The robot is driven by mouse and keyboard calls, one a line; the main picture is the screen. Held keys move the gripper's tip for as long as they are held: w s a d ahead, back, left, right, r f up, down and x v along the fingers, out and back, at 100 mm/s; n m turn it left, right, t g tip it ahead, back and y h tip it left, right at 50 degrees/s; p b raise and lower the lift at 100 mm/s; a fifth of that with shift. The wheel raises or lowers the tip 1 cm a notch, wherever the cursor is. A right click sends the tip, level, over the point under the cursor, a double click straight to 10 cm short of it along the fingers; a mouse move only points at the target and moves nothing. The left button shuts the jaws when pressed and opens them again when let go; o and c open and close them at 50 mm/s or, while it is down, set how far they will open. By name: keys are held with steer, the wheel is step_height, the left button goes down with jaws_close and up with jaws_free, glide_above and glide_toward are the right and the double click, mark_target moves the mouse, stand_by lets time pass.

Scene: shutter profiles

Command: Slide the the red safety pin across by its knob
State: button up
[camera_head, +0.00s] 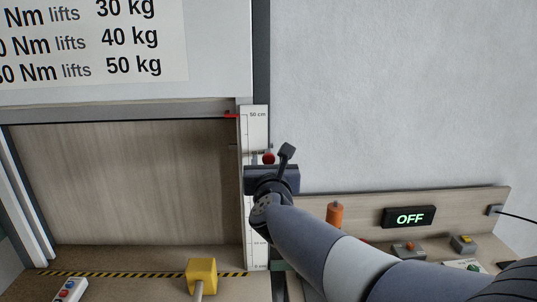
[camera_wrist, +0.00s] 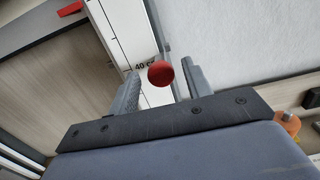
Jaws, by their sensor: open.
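The red knob of the safety pin (camera_head: 268,158) shows just above my gripper at the right edge of the shutter frame. In the wrist view the round red knob (camera_wrist: 161,74) sits between the two fingers of my gripper (camera_wrist: 162,68), with a gap on each side. A short grey part shows behind the knob; most of the pin is hidden. My gripper (camera_head: 270,157) is open and holds nothing. In the head view its body covers part of the frame below the knob.
A white centimetre scale (camera_head: 255,128) runs beside the wooden shutter (camera_head: 125,185), with a red pointer (camera_head: 232,116) near 50 cm. A bench at right carries an orange handle (camera_head: 335,214), an OFF display (camera_head: 409,217) and switches. A yellow block (camera_head: 201,272) stands below the shutter.

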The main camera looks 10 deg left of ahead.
steer(key=shift+x, duration=1.15)
jaws_close()
